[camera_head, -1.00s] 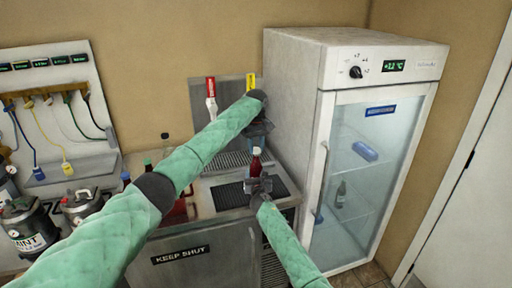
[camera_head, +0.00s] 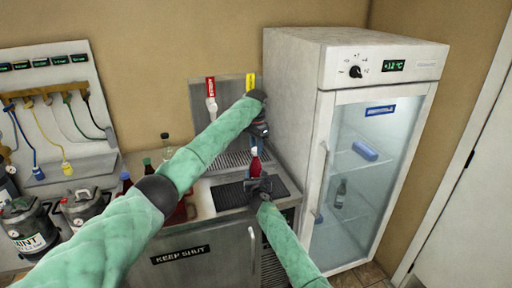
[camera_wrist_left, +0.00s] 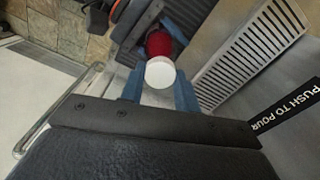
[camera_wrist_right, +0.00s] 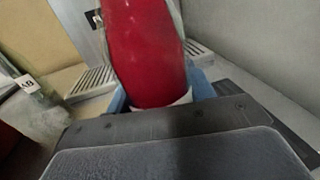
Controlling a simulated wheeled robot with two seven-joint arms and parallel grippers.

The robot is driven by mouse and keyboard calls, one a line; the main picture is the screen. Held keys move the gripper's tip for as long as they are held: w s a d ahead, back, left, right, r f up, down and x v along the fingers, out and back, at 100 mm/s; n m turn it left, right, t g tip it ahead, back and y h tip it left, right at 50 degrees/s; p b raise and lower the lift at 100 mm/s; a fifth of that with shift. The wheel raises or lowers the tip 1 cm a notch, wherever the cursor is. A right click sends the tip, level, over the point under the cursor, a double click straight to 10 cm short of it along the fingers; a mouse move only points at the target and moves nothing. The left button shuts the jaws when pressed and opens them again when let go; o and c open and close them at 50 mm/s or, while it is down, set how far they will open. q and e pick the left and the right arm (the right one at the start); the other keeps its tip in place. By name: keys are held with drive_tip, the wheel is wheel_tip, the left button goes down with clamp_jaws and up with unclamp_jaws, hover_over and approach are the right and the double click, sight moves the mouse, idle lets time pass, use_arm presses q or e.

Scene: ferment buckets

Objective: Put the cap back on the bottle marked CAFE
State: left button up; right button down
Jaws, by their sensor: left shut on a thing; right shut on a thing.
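A red bottle (camera_head: 254,167) stands upright at the black mat on the counter. My right gripper (camera_head: 258,186) is shut on it; the red body fills the right wrist view (camera_wrist_right: 148,50). A white cap (camera_wrist_left: 160,72) is at the bottle's top in the left wrist view, over the red neck (camera_wrist_left: 159,43). My left gripper (camera_head: 257,146) reaches down from above and is shut on the cap, one blue finger on each side. Whether the cap is seated or just above the neck, I cannot tell. No CAFE marking shows on the visible side of the bottle.
A glass-door fridge (camera_head: 372,150) stands close on the right. Red (camera_head: 211,88) and yellow (camera_head: 250,83) tap handles are behind. A clear bottle (camera_head: 167,148) and other capped bottles stand left of the mat (camera_head: 232,196), partly behind my left arm. A metal grille (camera_head: 228,160) lies behind.

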use_arm(q)
drive_tip(key=m, duration=0.4)
drive_tip(key=shift+a, duration=0.1)
drive_tip(key=m, duration=0.5)
drive_tip(key=o, duration=1.1)
use_arm(e)
drive_tip(key=shift+f, duration=0.1)
use_arm(q)
drive_tip(key=shift+r, duration=2.25)
drive_tip(key=shift+c, duration=0.4)
